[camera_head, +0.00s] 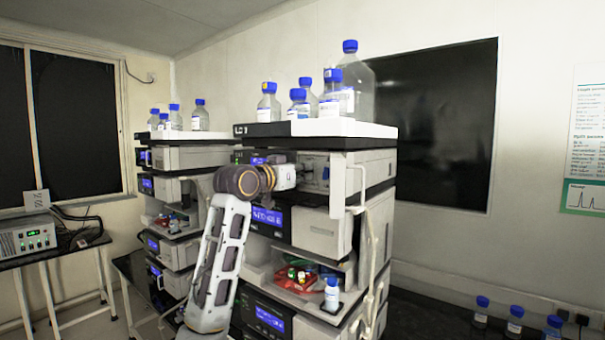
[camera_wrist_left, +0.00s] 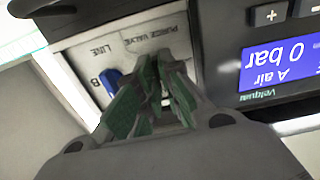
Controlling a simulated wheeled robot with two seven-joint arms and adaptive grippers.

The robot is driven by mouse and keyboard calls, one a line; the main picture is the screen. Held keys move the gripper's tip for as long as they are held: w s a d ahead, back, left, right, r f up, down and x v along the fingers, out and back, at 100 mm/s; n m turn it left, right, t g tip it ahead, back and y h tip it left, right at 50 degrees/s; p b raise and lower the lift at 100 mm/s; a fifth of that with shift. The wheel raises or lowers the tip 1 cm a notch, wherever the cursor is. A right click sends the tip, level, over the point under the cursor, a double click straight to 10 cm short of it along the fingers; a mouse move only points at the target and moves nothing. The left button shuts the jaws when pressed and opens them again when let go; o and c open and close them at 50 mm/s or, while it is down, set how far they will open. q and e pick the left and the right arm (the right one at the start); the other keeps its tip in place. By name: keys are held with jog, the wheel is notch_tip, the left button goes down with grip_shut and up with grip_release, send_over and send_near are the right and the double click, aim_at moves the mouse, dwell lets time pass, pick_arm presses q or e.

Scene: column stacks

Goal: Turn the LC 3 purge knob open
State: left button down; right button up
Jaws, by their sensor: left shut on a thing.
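My left gripper (camera_head: 297,174) reaches the upper module of the near instrument stack (camera_head: 345,222). In the left wrist view, its green-padded fingers (camera_wrist_left: 157,84) are closed together at a pale panel (camera_wrist_left: 150,45) marked "PURGE VALVE" and "LINE". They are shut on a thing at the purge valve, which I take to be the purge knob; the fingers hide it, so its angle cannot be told. A blue part (camera_wrist_left: 110,82) beside the letter B shows just left of the fingers. The stack's "LC" label (camera_head: 241,130) is too small to read surely. My right gripper is not in view.
Blue-capped bottles (camera_head: 300,103) stand in the white tray (camera_head: 330,128) on top. A blue pressure display (camera_wrist_left: 279,68) lies right of the fingers. A second stack (camera_head: 190,158) stands to the left. An open shelf (camera_head: 295,290) below holds small vials and a bottle.

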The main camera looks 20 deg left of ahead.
pick_arm(q)
jog(key=shift+n, duration=0.4)
jog(key=n, duration=0.3)
jog(key=shift+n, duration=0.3)
jog(key=n, duration=0.9)
jog(key=shift+a+f, duration=0.1)
jog(key=n, duration=0.4)
jog(key=c, duration=1.6)
grip_release()
jog(key=shift+a+f, duration=0.1)
